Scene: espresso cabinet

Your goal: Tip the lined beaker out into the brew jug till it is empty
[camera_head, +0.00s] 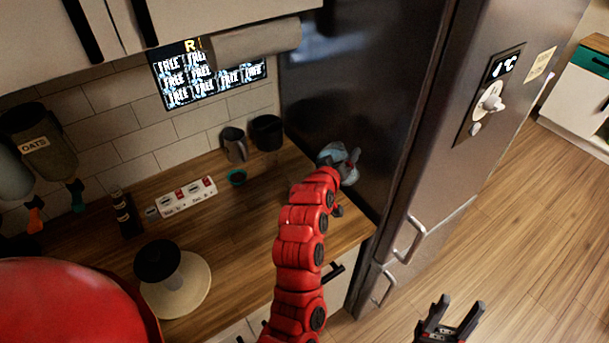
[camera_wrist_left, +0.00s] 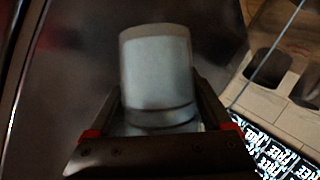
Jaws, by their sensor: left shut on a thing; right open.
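The lined beaker (camera_wrist_left: 158,75), pale and translucent with dark bands near its lower end, sits between the fingers of my left gripper (camera_wrist_left: 160,110), which is shut on it. In the head view the beaker (camera_head: 328,152) is partly hidden by my left gripper (camera_head: 343,163), beside the dark fridge side. I cannot tell its tilt or how full it is. A grey handled jug (camera_head: 234,146), probably the brew jug, stands on the counter left of the beaker, apart from it. My right gripper (camera_head: 452,322) is open and empty above the floor.
A power strip (camera_head: 186,198) and a round white-based stand (camera_head: 175,282) are further left. The fridge (camera_head: 425,110) closes off the counter's right side.

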